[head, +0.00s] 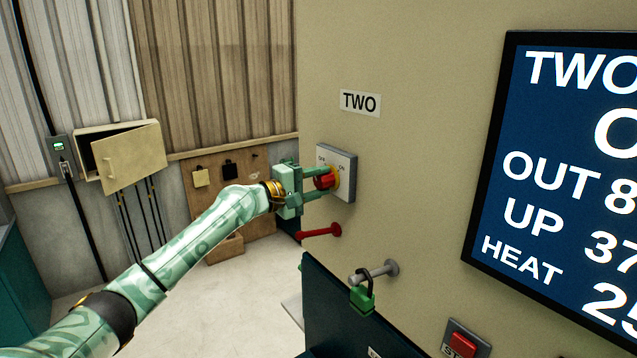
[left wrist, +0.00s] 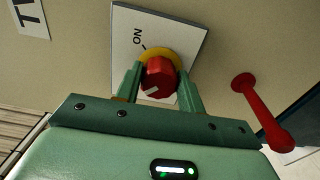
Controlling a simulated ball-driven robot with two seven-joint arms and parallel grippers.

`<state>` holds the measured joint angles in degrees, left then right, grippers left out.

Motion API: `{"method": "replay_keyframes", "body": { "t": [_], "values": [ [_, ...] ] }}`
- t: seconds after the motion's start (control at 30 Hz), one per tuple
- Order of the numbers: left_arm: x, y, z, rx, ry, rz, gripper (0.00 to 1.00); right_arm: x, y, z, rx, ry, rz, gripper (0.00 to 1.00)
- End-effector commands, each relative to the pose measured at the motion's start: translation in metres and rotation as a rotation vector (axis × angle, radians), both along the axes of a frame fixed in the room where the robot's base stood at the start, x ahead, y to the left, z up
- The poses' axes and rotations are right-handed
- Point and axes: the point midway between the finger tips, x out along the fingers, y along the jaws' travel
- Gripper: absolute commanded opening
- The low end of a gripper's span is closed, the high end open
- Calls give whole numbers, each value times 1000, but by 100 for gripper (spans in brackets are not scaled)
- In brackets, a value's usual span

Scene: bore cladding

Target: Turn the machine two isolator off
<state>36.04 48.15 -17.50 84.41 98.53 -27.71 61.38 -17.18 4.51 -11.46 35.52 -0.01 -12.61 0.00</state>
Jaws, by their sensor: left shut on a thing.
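The machine two isolator is a white plate (head: 348,176) on the beige wall, under a label reading TWO (head: 360,103). It carries a red knob (head: 324,181) on a yellow ring, also seen in the left wrist view (left wrist: 159,76). An ON mark shows on the plate in the left wrist view (left wrist: 139,38). My left gripper (head: 320,182) is shut on the red knob, one finger on each side of it. A pale mark on the knob's face shows in the left wrist view; which position it points to I cannot tell. My right gripper is not in view.
A red handle (head: 319,232) sticks out below the isolator. A green padlock (head: 362,296) hangs on a grey peg (head: 373,272). A blue screen (head: 560,180) is at right, above a red stop button (head: 462,343). A beige cabinet (head: 130,160) hangs at the back left.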

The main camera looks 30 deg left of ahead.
Motion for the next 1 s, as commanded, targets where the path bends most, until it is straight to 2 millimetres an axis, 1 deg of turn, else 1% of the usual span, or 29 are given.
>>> {"method": "replay_keyframes", "body": {
  "t": [0.33,0.37,0.4,0.43,0.77,0.87,0.97,1.0],
  "values": [
    [0,1,1,-7,0,2,16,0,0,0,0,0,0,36],
    [0,1,1,-7,0,2,44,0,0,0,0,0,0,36],
    [0,1,1,-6,-1,2,55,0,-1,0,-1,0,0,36],
    [0,1,1,-5,0,2,60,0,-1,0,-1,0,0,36],
    [-3,2,-1,-3,1,2,60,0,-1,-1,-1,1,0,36],
    [-13,7,-3,0,1,3,60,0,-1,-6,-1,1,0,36],
    [-32,15,-5,3,3,3,60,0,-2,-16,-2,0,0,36],
    [-42,20,-7,6,3,4,60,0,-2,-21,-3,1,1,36]
  ]
}}
